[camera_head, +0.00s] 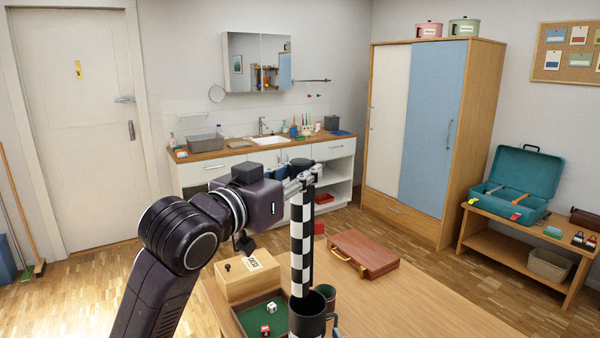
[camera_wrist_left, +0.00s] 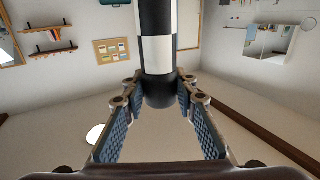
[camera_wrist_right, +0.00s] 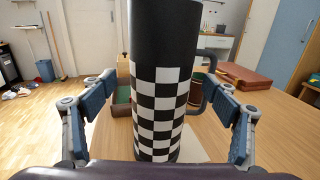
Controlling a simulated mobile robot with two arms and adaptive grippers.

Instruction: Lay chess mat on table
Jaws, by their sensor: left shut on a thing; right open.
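The rolled chess mat (camera_head: 299,235) is black and white checked with black parts and stands upright over the table. My left gripper (camera_head: 304,176) is shut on its top end; in the left wrist view the fingers (camera_wrist_left: 160,92) flank the roll's black end (camera_wrist_left: 160,85). The head view does not show this gripper clearly. The wooden table (camera_head: 430,305) lies below. Whether the roll touches it is unclear.
A dark handled mug (camera_head: 308,322) overlaps the roll's lower end; their exact relation is unclear. The table's right part is clear.

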